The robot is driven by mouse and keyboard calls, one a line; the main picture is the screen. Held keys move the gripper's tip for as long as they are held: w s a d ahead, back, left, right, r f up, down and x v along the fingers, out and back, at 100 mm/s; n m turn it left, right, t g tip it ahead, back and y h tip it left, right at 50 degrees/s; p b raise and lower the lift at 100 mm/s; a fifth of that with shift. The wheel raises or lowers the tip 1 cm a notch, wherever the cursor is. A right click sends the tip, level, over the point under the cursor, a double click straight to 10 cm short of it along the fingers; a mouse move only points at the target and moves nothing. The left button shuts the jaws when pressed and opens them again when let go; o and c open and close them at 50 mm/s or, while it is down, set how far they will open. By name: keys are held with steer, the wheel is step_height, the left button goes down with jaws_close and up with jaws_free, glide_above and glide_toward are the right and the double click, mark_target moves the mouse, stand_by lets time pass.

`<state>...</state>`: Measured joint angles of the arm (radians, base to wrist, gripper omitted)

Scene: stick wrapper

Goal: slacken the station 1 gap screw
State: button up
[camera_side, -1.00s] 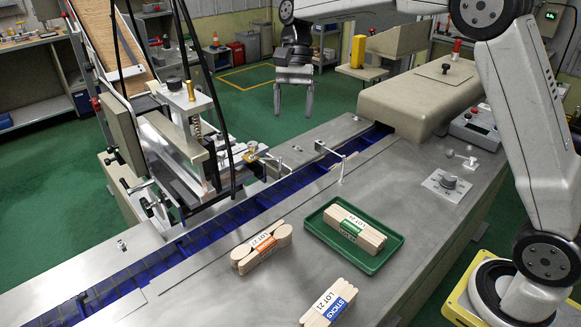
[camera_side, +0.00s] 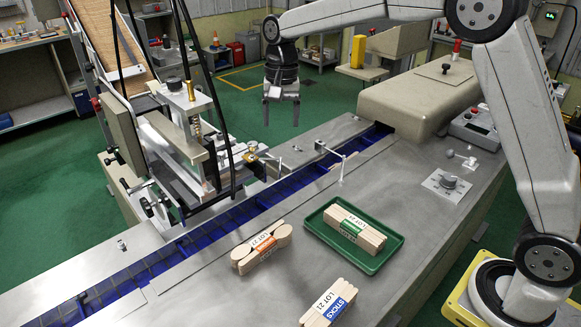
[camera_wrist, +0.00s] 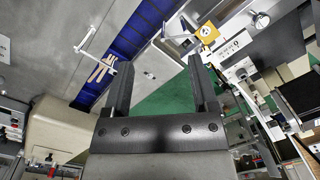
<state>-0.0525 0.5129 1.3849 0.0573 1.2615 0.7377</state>
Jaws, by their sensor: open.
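My gripper (camera_side: 281,120) is open and empty in the side view, pointing down above the floor behind the conveyor. It is to the right of the wrapper station (camera_side: 178,135), apart from it. The station has a black knob (camera_side: 173,84) and a spring post (camera_side: 197,117) on top. A small yellow-marked fitting (camera_side: 250,150) is at its right side. I cannot tell which part is the gap screw. In the wrist view the two fingers of my gripper (camera_wrist: 160,70) are spread with nothing between them.
A blue conveyor channel (camera_side: 262,210) runs diagonally past the station. A thin bracket (camera_side: 343,165) stands over it. A green tray (camera_side: 318,231) with a stick bundle, and two loose bundles, lie on the front deck. Black cables hang by the station. A beige cover (camera_side: 425,100) is at right.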

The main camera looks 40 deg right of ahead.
mark_target(253, 144)
steer(key=w+a+f+n+t+h, duration=0.2)
steer(key=w+n+t, duration=0.2)
steer(key=w, duration=0.2)
steer(key=shift+a+t, duration=0.3)
steer(key=shift+a, duration=0.05)
steer(key=shift+x, duration=3.9)
steer(key=shift+s, duration=0.1)
jaws_close()
